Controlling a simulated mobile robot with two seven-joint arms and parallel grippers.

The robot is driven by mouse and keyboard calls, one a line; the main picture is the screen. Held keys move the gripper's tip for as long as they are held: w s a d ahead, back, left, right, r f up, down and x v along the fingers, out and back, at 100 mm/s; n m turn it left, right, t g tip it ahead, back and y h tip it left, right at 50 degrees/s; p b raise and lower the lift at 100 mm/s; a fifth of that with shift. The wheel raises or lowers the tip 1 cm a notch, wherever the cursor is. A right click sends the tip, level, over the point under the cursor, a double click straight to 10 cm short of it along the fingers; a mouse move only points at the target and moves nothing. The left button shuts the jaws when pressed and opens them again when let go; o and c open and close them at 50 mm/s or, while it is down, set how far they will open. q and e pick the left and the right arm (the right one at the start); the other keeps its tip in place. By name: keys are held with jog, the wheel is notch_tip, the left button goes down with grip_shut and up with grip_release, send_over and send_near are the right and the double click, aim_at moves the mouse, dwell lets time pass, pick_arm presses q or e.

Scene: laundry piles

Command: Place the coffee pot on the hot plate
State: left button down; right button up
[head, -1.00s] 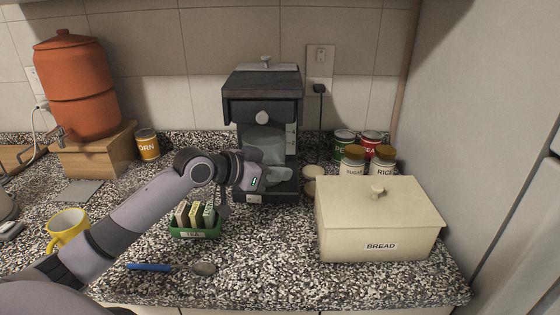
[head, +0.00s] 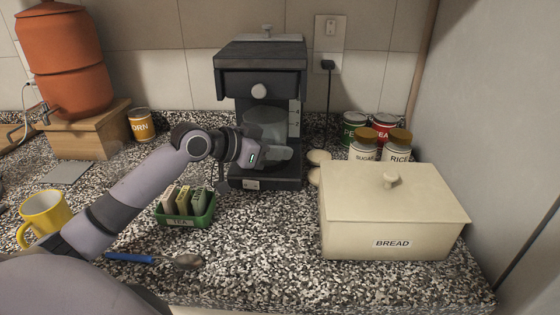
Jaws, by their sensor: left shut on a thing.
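The black coffee machine (head: 262,53) stands against the back wall. The coffee pot (head: 265,122) is a see-through vessel inside the machine's bay, below the round knob and above the base. My left gripper (head: 275,155) reaches in from the left at the front of the bay and is shut on the coffee pot. The gripper covers the pot's lower part, so I cannot tell whether the pot touches the hot plate. The hot plate is on the machine's base (head: 265,184), mostly hidden behind the gripper. My right gripper is not in view.
A cream bread box (head: 393,215) and several jars and cans stand to the right.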

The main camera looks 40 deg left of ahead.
pick_arm(q)
jog(key=shift+f, duration=0.3)
jog(key=shift+r, duration=0.1)
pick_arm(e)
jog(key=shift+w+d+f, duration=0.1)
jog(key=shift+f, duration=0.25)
pick_arm(q)
jog(key=c, duration=1.1)
grip_release()
jog(key=shift+b+v, duration=0.9)
jog(key=shift+v, duration=5.1)
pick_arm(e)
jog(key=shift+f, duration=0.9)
